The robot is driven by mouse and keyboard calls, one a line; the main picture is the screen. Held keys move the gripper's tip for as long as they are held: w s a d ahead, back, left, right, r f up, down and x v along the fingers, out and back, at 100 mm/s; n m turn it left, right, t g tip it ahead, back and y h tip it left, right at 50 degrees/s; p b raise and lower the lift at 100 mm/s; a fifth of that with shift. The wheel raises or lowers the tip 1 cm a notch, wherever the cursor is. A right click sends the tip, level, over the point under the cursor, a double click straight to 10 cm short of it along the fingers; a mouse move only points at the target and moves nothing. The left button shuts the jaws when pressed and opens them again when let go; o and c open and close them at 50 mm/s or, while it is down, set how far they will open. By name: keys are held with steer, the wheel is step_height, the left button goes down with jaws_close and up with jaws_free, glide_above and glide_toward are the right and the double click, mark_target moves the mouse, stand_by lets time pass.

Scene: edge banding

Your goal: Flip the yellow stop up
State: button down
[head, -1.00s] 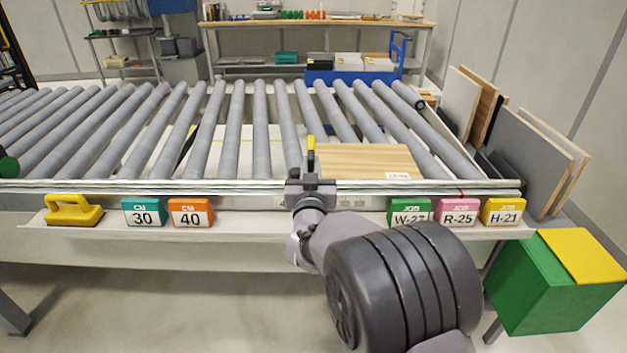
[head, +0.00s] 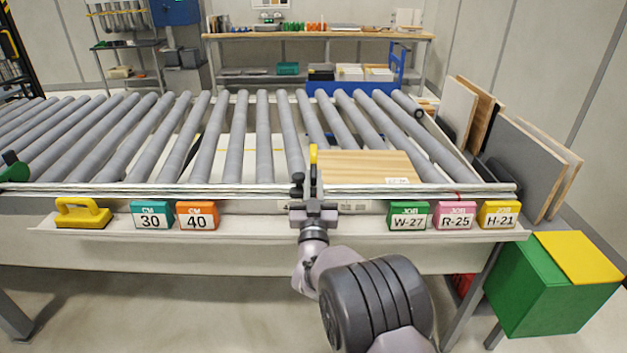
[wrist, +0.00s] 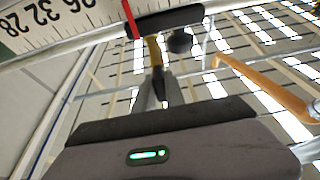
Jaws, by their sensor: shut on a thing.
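The yellow stop (head: 313,155) points upward at the front rail of the roller conveyor, just left of a light wooden board (head: 365,167). My gripper (head: 313,190) is at the rail, directly below the stop's yellow part. In the wrist view the fingers (wrist: 154,90) are closed together on the lower end of the yellow stop (wrist: 154,50), under a dark bar. The exact contact is partly hidden by the fingers. A dark round knob (wrist: 180,40) is just right of the stop.
A scale with a red marker (wrist: 131,18) runs along the rail. The front ledge holds a yellow handled block (head: 82,213), number blocks (head: 152,215) and job blocks (head: 409,215). Panels (head: 520,150) lean at the right.

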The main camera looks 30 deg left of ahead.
steer(key=c, duration=1.4)
jaws_free()
steer(key=p+v, duration=0.1)
steer(key=v, duration=1.6)
steer(key=shift+s, duration=0.15)
steer(key=shift+d, duration=0.1)
